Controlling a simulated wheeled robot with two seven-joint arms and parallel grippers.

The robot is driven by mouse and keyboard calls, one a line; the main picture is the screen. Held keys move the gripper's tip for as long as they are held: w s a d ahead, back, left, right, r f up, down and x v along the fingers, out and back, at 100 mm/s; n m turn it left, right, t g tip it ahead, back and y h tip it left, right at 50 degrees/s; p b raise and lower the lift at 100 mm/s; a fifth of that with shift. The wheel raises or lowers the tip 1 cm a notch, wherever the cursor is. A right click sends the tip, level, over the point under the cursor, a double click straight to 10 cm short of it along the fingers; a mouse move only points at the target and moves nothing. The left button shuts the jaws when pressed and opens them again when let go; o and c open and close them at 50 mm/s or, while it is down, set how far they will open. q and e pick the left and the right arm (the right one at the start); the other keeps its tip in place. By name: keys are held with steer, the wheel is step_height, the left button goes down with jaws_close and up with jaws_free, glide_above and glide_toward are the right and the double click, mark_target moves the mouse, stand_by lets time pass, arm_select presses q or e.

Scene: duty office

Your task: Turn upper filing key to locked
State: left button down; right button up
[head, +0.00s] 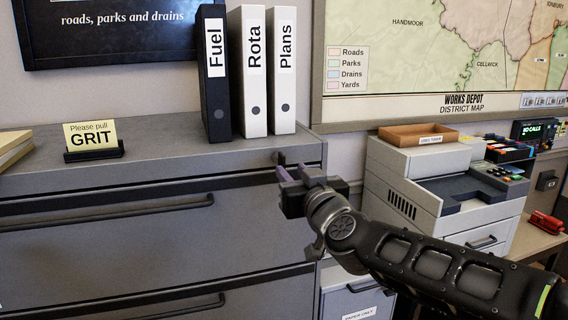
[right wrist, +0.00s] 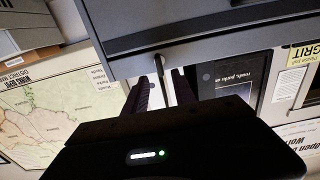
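The grey filing cabinet (head: 120,237) fills the left of the head view, with its upper drawer front shut. A small dark fitting (head: 281,158), which may be the upper key or its lock, shows at the cabinet's upper right. My right gripper (head: 292,174) is just below and beside it, in front of the cabinet. In the right wrist view my right gripper (right wrist: 160,84) has its two fingers apart. A thin grey piece (right wrist: 162,67) shows between the fingertips; contact is unclear. The key's angle cannot be read. My left gripper is not in view.
Binders (head: 254,75) stand on the cabinet top beside a GRIT sign (head: 93,140). A long drawer handle (head: 105,209) sticks out below. A printer (head: 440,185) stands to the right, behind my right arm. A district map (head: 440,50) hangs on the wall.

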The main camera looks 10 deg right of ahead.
mark_target(284, 163)
steer(key=w, duration=0.6)
steer(key=shift+w+a, duration=0.2)
jaws_close()
stand_by(0.4)
